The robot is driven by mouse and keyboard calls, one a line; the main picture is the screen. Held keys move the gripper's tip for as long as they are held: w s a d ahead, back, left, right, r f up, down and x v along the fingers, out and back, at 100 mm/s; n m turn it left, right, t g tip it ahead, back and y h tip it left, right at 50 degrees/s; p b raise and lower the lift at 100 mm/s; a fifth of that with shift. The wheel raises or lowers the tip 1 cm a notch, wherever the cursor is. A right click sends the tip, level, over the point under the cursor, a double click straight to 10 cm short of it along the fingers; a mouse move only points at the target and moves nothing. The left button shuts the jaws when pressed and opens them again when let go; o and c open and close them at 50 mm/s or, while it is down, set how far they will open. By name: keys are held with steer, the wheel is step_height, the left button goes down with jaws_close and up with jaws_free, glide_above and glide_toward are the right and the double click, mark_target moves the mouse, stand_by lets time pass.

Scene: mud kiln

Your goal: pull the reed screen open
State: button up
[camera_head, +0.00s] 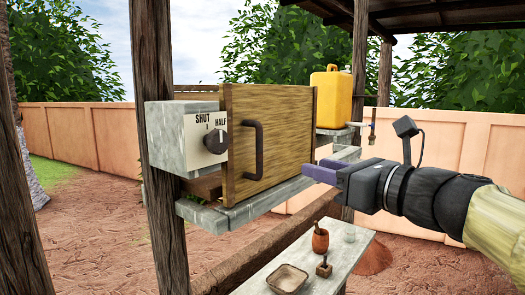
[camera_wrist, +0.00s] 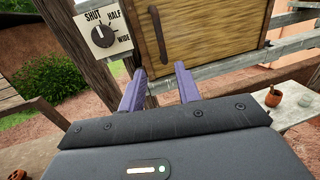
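A grey box with a dial (camera_head: 215,138) marked SHUT and HALF sits left of the screen; the wrist view also shows WIDE. A yellow jerrycan (camera_head: 331,98) stands behind. A low table (camera_head: 325,262) below holds a bowl (camera_head: 287,279) and small pots. Wooden posts (camera_head: 160,130) flank the ledge.

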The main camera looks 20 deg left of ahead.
mark_target(260, 171)
steer(key=p+x, duration=0.7)
steer(key=x, duration=1)
steer(key=shift+w+a, duration=0.15)
jaws_close()
